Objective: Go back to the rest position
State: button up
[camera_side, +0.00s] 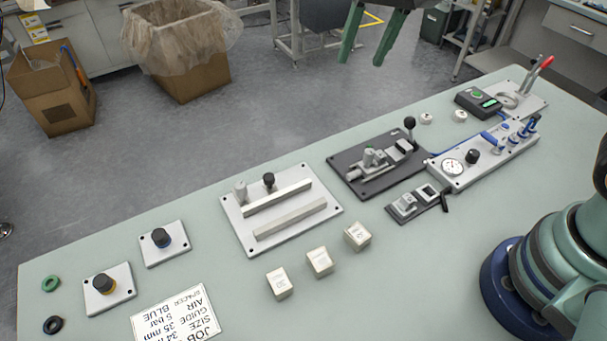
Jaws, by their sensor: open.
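My gripper (366,38) shows at the top of the side view, with two green fingers spread apart and nothing between them. It is open and hangs high, beyond the far edge of the bench in the picture and clear of everything on it. The rest of the arm above it is cut off by the picture's top edge. My base stands at the right on the light green bench (400,270).
A guide plate with two rails (280,208), a dark clamp fixture (375,165) and a gauge panel (485,155) stand along the bench. Three pale cubes (319,262) lie in front. Two knob plates (107,288), rings (51,284) and a job card (177,318) are at left.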

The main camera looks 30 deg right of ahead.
jog(key=s+d+n+t, duration=0.3)
jog(key=s+d+n, duration=0.1)
jog(key=s+d, duration=0.6)
jog(key=shift+d+f+n+h, duration=0.3)
jog(key=shift+d+f+h, duration=0.1)
jog(key=shift+d, duration=0.4)
